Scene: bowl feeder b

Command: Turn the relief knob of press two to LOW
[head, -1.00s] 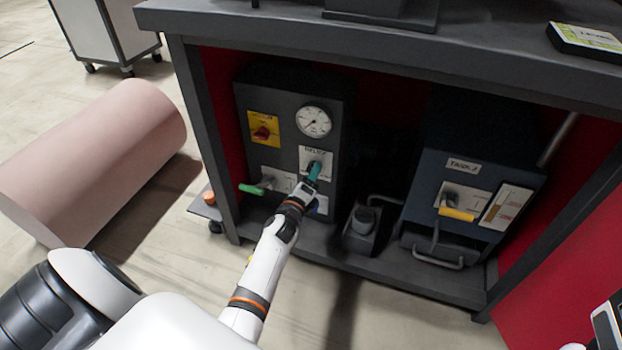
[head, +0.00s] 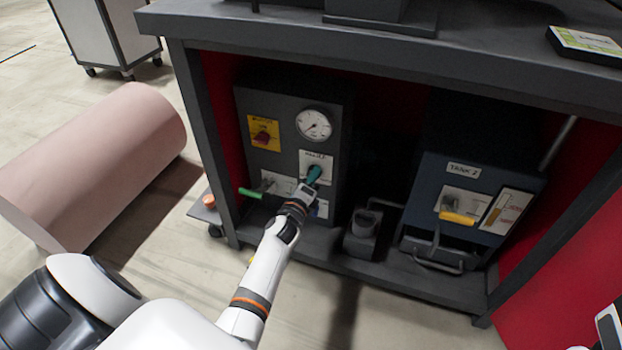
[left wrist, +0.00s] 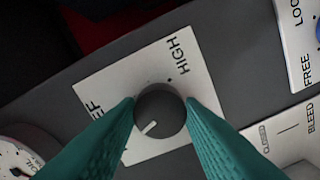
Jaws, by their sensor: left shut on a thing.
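The relief knob (left wrist: 160,112) is a dark round knob on a white label plate (left wrist: 99,88) on the grey press panel. In the left wrist view its white pointer line points down and left, away from the printed HIGH at the upper right. LOW cannot be seen; the left finger covers part of the plate. My left gripper (left wrist: 160,106) has its two teal fingers on either side of the knob and is shut on it. In the head view, my left gripper (head: 314,174) reaches the relief plate (head: 316,160) below the gauge and hides the knob.
Near the knob are a pressure gauge (head: 314,124), a red switch on a yellow plate (head: 264,133) and a green-handled lever (head: 251,192). A tank unit (head: 462,200) with a yellow handle stands right. The bench top (head: 390,48) overhangs, and a bench leg (head: 207,140) stands left.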

